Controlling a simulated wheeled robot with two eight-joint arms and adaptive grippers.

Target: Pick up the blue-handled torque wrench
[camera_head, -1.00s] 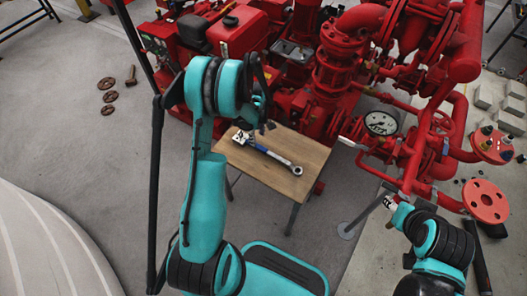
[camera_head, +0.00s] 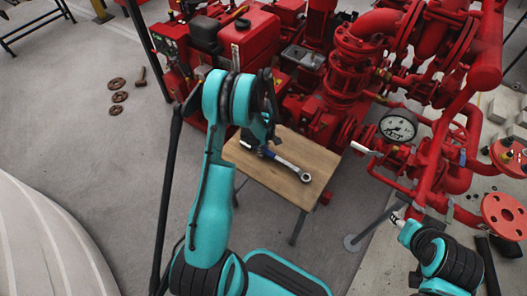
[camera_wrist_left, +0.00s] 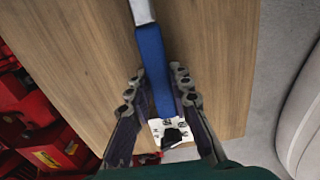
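The torque wrench (camera_head: 285,162) lies on a small wooden table (camera_head: 318,160). Its silver shaft and ratchet head point to the lower right in the head view, and the gripper partly hides its handle. In the left wrist view the blue handle (camera_wrist_left: 153,65) runs between the fingers, with a silver shaft beyond it. My left gripper (camera_head: 262,140) is over the handle end. Its two fingers are apart on either side of the handle, with visible gaps at the tips. My right gripper (camera_head: 398,219) is at the lower right, away from the table, too small to read.
Red pump machinery (camera_head: 350,70) with pipes and a pressure gauge (camera_head: 398,125) stands behind and right of the table. Rusty rings (camera_head: 118,97) and a hammer-like tool lie on the floor at left. Grey floor is free left and in front of the table.

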